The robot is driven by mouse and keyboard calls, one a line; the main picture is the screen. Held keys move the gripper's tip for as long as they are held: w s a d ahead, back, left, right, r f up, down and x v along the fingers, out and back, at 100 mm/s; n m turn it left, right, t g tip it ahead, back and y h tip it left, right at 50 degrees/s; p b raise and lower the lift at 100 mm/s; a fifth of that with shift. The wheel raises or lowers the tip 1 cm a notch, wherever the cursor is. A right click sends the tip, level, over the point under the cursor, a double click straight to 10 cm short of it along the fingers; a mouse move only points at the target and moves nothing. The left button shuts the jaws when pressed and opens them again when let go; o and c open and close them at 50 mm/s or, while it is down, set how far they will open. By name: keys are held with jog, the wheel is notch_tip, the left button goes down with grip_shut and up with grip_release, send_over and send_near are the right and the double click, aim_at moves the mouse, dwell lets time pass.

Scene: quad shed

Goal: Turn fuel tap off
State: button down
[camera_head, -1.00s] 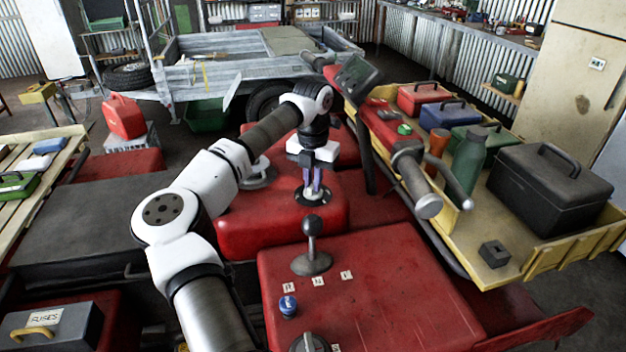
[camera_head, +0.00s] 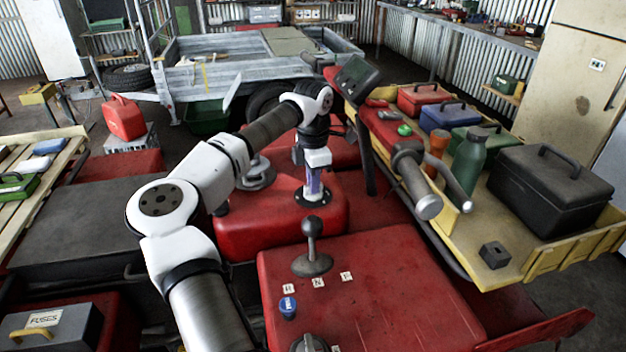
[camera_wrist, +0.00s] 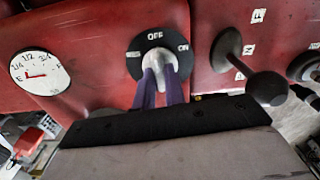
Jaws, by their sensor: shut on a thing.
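The fuel tap (camera_wrist: 136,70) is a black round plate on the red bodywork, marked RES at left, OFF at top and ON at right in the wrist view. Its pale grey lever (camera_wrist: 154,60) stands at the plate's middle, and its narrow upper end lies just below the OFF mark. My gripper (camera_wrist: 160,78) has purple fingers shut on the lever, which hide its lower part. In the head view my gripper (camera_head: 314,190) points down onto the tap plate (camera_head: 313,201), and the lever is hidden there.
A fuel gauge (camera_wrist: 40,76) sits left of the tap in the wrist view. A black-knobbed gear lever (camera_head: 311,240) stands close in front of my gripper in the head view. The handlebar (camera_head: 410,175) and a yellow tray (camera_head: 530,255) with boxes lie at right.

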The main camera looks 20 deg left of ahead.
jog(key=shift+m, duration=0.5)
jog(key=c, duration=1.5)
grip_release()
jog(key=shift+o, duration=0.2)
jog(key=shift+r, duration=0.15)
notch_tip(320, 180, up, 14)
jog(key=b, duration=0.2)
jog(key=shift+f, duration=0.2)
